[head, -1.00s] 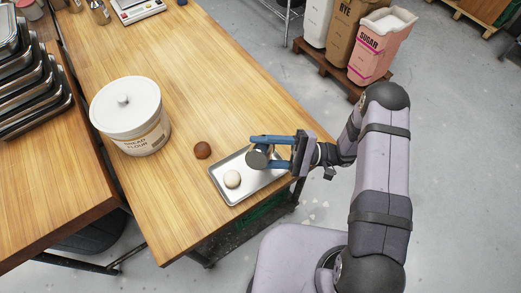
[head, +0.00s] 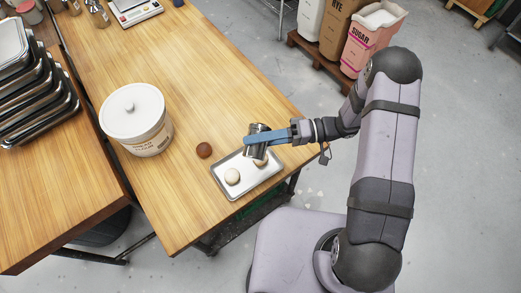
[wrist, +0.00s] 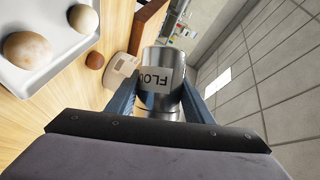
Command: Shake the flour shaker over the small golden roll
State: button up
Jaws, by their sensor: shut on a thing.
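My gripper (head: 252,139) is shut on the metal flour shaker (head: 257,150), holding it tipped above the tray (head: 244,188). The shaker's label, reading "FLO", shows between the blue fingers in the wrist view (wrist: 157,72). Two small rolls sit on the tray. One pale golden roll (head: 232,177) is left of the shaker. The other roll (head: 260,161) is beneath the shaker and partly hidden by it. Both also show in the wrist view, where the nearer one (wrist: 28,50) has pale patches. I cannot tell which the task names.
A dark brown ball (head: 204,150) lies on the wooden table left of the tray. A large white bread flour tub (head: 138,115) stands further left. Stacked metal trays (head: 38,85) are at far left. Bare table (head: 205,75) lies behind the tray.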

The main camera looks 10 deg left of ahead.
aim_at(251, 131)
dwell(0.4)
jog(key=shift+f+n+b, duration=0.35)
jog(key=shift+n+b, duration=0.05)
jog(key=shift+b, duration=0.05)
jog(key=shift+w+a+f+n+h+b, duration=0.15)
jog(key=shift+f+n+h+b, duration=0.15)
jog(key=shift+b, duration=0.3)
jog(key=w+r+n+b, duration=0.1)
jog(key=b, duration=0.1)
jog(key=w+a+n+b, duration=0.1)
jog(key=b, duration=0.1)
jog(key=shift+w+r+t+h, duration=0.1)
jog(key=shift+r+t+h, duration=0.2)
jog(key=shift+r+h, duration=0.1)
jog(key=r+b, duration=0.1)
jog(key=r+n+b, duration=0.1)
jog(key=s+r+n+b, duration=0.1)
jog(key=shift+a, duration=0.3)
jog(key=s+n, duration=0.1)
jog(key=s+r+n+b, duration=0.1)
jog(key=s+n+h, duration=0.1)
jog(key=shift+s+d+r, duration=0.15)
jog(key=shift+s+r, duration=0.1)
jog(key=shift+s, duration=0.05)
jog(key=s+f+n, duration=0.1)
jog(key=n, duration=0.1)
jog(key=s+d+n+g+h, duration=0.1)
jog(key=shift+s+f+n, duration=0.3)
jog(key=shift+f+n, duration=0.4)
jog(key=shift+n, duration=1.5)
